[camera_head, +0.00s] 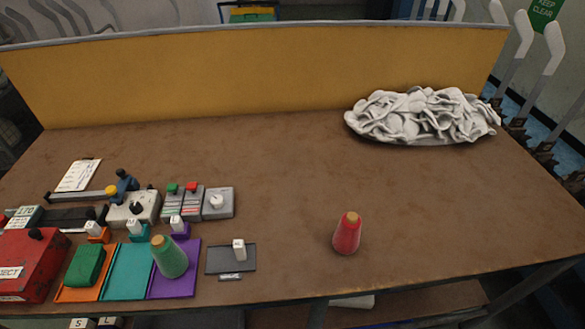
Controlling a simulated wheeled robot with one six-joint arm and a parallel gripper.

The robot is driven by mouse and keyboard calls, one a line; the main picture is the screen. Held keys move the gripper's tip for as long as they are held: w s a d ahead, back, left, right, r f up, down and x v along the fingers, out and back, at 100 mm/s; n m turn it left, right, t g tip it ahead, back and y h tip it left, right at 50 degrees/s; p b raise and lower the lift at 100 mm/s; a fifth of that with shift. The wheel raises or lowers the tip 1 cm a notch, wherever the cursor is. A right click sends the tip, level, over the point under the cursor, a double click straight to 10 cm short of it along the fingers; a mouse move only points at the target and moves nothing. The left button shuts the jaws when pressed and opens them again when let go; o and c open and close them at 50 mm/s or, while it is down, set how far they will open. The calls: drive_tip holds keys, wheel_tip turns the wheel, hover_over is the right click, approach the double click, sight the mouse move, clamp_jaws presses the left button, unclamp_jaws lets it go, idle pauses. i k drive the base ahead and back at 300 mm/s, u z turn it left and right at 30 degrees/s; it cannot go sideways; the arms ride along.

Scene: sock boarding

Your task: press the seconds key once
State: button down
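No key shows a label that I can read as seconds, so I cannot tell which one it is. Small white-topped keys stand at the back edges of the orange mat (72,294), the teal mat (128,275) and the purple mat (187,277). They are the orange-based key (95,230), the teal-based key (135,230) and the purple-based key (178,225). Behind them are a green button (172,188) and a red button (192,187) on grey boxes, beside a grey box with a pale knob (217,202). My gripper is not in view.
A green cone (169,258) stands on the purple mat, and a green block (85,265) lies on the orange one. A red box (30,266) is at far left. A dark pad (219,259) bears a white-topped piece. A red cone (346,234) and white cloth heap (422,116) are rightward.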

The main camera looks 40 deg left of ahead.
sight(191, 185)
drive_tip(key=z, duration=0.45)
drive_tip(key=k, duration=1.5)
drive_tip(key=u, duration=1.75)
drive_tip(key=i, duration=1)
